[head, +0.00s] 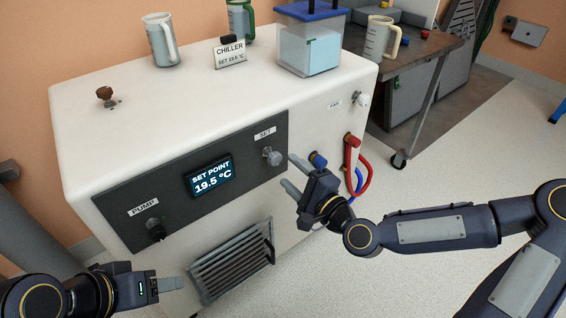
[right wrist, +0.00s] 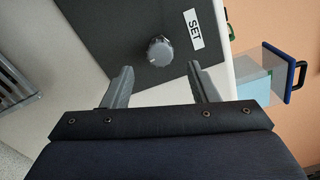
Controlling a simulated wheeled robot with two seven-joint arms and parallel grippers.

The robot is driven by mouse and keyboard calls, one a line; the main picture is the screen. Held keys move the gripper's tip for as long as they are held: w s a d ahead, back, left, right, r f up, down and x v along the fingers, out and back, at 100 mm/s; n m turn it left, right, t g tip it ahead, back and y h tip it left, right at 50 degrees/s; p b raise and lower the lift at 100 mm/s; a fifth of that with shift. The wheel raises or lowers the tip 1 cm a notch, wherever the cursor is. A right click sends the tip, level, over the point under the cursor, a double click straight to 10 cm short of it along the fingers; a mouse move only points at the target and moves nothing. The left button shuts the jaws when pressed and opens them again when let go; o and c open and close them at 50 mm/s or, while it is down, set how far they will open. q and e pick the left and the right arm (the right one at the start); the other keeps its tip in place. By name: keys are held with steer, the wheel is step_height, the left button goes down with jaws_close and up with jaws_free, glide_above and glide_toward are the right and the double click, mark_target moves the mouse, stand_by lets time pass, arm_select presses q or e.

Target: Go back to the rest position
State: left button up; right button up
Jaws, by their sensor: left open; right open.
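My right gripper (head: 290,174) is open in front of the chiller's panel, close to the grey SET knob (head: 272,156). In the right wrist view the SET knob (right wrist: 160,50) stands beyond the two spread fingers (right wrist: 161,88), with nothing between them. My left gripper (head: 172,285) is at the lower left of the head view, low in front of the chiller and left of its vent grille. Its fingers are seen from the side and hold nothing visible. The chiller (head: 205,95) is a white box whose display (head: 209,178) reads SET POINT 19.5 °C.
A black PUMP knob (head: 155,229) and a vent grille (head: 232,262) are on the front. Red and blue hoses (head: 352,165) hang by my right gripper. Jugs, a sign (head: 229,54) and a blue-lidded tank (head: 309,45) stand on top. Open floor lies at right.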

steer(key=shift+s+d, duration=0.3)
steer(key=shift+s, duration=0.1)
